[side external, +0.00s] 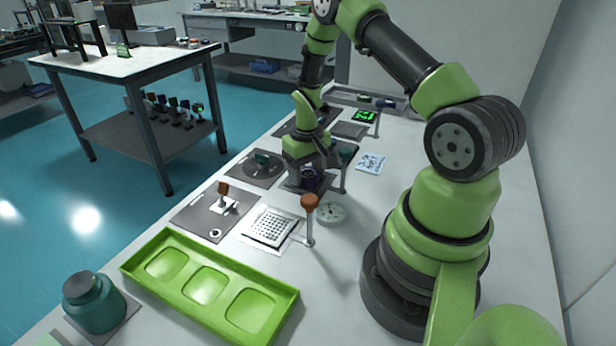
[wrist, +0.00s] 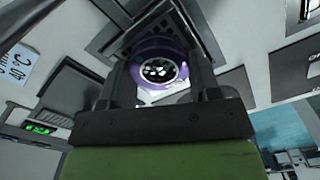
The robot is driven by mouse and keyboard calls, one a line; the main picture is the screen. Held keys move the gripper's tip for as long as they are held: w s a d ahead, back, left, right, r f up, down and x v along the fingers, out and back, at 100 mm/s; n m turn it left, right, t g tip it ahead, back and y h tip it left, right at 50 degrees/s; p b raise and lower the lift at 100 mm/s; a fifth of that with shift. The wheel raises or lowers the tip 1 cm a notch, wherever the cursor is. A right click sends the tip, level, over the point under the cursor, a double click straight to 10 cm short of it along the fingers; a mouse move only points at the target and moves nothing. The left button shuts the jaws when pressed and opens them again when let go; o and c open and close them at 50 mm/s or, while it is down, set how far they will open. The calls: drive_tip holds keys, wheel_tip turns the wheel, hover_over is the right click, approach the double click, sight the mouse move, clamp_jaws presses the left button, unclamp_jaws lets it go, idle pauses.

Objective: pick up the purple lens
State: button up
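The purple lens (wrist: 140,70), a round purple ring with bright reflections in its centre, shows in the wrist view between the two fingers of my gripper (wrist: 161,72). The fingers stand on either side of the ring, apart from each other. I cannot tell whether they touch it or leave a small gap. In the side external view my gripper (side external: 310,172) is low over a dark square plate (side external: 293,187) on the white table. A dark round shape shows at the fingers there, and its purple colour is hard to make out.
A post with an orange-brown knob (side external: 310,201) and a white dial (side external: 331,214) stand close in front of my gripper. A green three-pocket tray (side external: 172,289) and a teal jar (side external: 93,312) are nearer the camera. Several mounts and plates crowd the table's left edge.

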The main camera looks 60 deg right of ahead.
drive_tip(key=shift+c, duration=1.1)
